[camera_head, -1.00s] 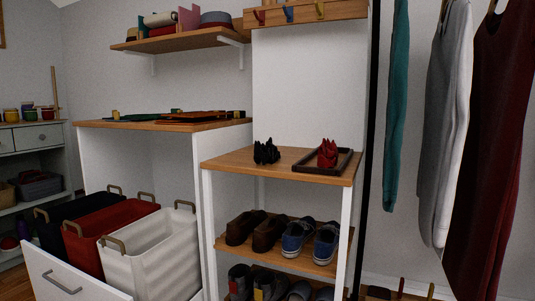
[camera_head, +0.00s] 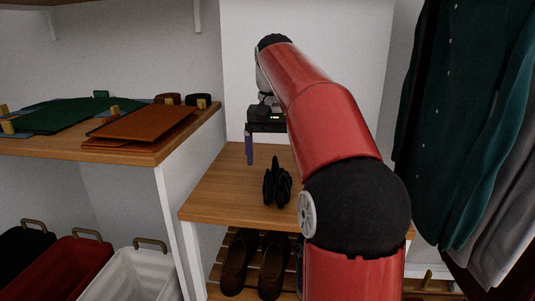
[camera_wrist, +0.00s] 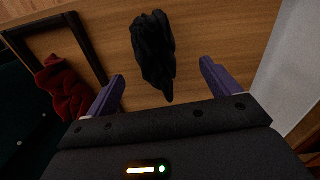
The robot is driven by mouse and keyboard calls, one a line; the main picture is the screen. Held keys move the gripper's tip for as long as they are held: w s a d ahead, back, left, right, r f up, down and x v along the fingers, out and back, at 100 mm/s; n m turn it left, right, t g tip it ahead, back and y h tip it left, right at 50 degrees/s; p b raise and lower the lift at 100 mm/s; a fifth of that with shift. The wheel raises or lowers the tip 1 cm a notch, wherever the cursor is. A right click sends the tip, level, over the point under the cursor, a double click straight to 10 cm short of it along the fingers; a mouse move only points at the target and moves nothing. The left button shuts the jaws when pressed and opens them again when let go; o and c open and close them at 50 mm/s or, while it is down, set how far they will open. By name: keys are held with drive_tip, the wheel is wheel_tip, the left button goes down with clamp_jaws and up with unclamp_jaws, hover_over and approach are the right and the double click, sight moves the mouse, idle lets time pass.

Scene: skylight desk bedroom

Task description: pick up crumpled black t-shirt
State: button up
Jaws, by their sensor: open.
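The crumpled black t-shirt (camera_head: 277,182) is a small dark bundle standing on the wooden top of the shoe rack, left of my arm in the head view. In the wrist view the black t-shirt (camera_wrist: 153,52) lies just beyond my fingertips, roughly centred between them. My gripper (camera_wrist: 162,80) is open and empty, with its two purple fingers spread apart. In the head view my gripper (camera_head: 250,148) is above the wooden top, behind the shirt, with one purple finger pointing down. The other finger is hidden there.
In the wrist view, a dark tray (camera_wrist: 87,46) and a crumpled red cloth (camera_wrist: 66,88) are to the left; my arm hides them in the head view. Brown shoes (camera_head: 239,262) stand below the wooden top (camera_head: 215,185). A higher counter (camera_head: 140,152) with folded cloths is at left.

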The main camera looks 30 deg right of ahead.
sight(278, 182)
drive_tip(key=shift+w+d+f, duration=0.15)
drive_tip(key=shift+w+d, duration=0.05)
drive_tip(key=shift+w, duration=0.05)
drive_tip(key=f, duration=0.2)
drive_tip(key=f+b, duration=0.1)
drive_tip(key=f, duration=0.2)
drive_tip(key=f+b, duration=0.1)
drive_tip(key=f, duration=0.1)
drive_tip(key=shift+s+d+f, duration=0.15)
drive_tip(key=shift+s+d, duration=0.1)
drive_tip(key=shift+s, duration=0.05)
